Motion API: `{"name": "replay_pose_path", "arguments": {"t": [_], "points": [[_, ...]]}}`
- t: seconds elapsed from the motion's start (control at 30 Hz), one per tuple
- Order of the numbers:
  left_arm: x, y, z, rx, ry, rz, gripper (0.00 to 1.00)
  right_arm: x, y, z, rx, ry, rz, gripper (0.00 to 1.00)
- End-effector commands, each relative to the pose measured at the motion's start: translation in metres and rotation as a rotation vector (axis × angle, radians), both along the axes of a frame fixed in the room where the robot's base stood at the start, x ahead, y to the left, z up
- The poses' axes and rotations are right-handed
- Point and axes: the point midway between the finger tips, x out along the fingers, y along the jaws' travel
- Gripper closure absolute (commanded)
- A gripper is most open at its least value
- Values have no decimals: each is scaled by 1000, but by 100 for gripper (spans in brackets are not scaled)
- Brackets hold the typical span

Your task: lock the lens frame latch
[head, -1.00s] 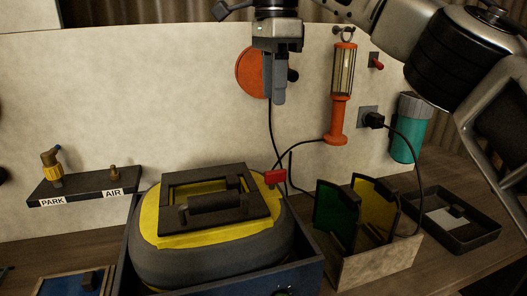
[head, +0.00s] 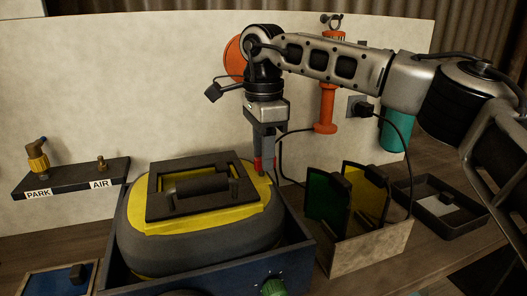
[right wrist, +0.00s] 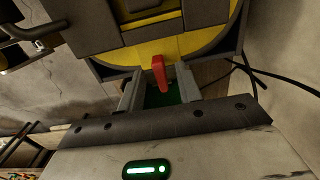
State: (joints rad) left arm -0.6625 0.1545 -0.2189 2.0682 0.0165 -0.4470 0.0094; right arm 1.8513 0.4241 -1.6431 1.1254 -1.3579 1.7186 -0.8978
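The black lens frame (head: 165,207) lies flat on the yellow-topped grey housing (head: 200,243), with a dark bar across its opening. The red latch (right wrist: 160,73) sticks out at the yellow rim in the right wrist view. My right gripper (head: 264,165) points down at the frame's right side, over the latch, which it partly hides in the head view. In the right wrist view its fingers (right wrist: 158,90) are apart, one on each side of the latch, with gaps showing. My left gripper is not in view.
The housing sits in a dark blue box (head: 308,258). A holder (head: 372,250) with green and yellow plates stands close on its right, and a black tray (head: 440,208) lies farther right. A cable hangs behind the gripper. A shelf (head: 70,178) labelled PARK and AIR is at left.

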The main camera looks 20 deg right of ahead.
Motion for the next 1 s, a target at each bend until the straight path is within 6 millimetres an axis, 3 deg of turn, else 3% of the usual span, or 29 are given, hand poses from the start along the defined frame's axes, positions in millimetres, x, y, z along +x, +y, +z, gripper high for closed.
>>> {"name": "replay_pose_path", "arguments": {"t": [0.27, 0.3, 0.4, 0.43, 0.77, 1.0], "points": [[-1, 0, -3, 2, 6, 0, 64, 0, 0, -3, -1, 1, -1, 65], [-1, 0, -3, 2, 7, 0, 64, 0, 0, -3, -1, 1, -1, 68], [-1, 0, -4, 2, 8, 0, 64, 0, 0, -2, -1, 1, -1, 96], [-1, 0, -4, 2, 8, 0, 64, 0, 0, -2, 0, 1, -1, 100], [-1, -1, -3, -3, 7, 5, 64, 0, 0, -2, 0, 1, -22, 100], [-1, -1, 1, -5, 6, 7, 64, 0, -1, -1, -1, 1, -133, 100]]}}
